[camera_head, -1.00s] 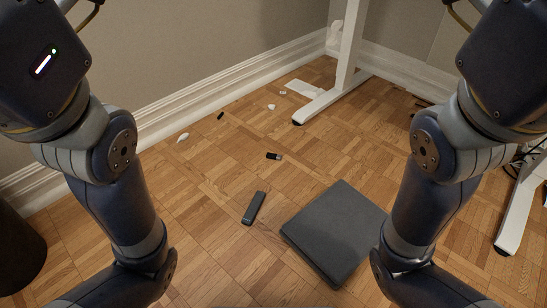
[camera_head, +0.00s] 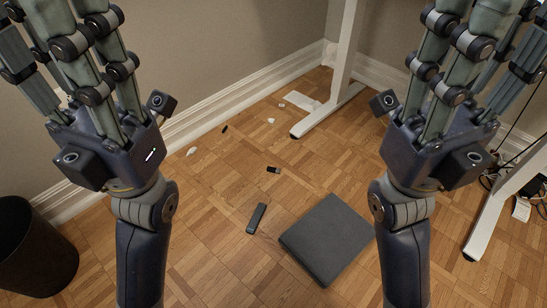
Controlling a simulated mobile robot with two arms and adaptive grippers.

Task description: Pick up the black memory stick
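The black memory stick (camera_head: 273,170) lies on the wooden floor near the middle of the view. It is small and dark with a lighter metal end. My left gripper (camera_head: 72,60) is raised at the upper left, fingers pointing up and spread apart. My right gripper (camera_head: 474,65) is raised at the upper right in the same pose. The topmost finger parts leave the frame, and I see nothing held in either gripper. Both grippers are well apart from the stick.
A dark elongated device (camera_head: 256,218) and a flat dark grey slab (camera_head: 328,240) lie nearer. Small black (camera_head: 224,129) and white (camera_head: 191,151) pieces lie farther back. A white desk leg (camera_head: 342,70) stands behind, cables (camera_head: 495,172) at right, a black bin (camera_head: 35,250) at left.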

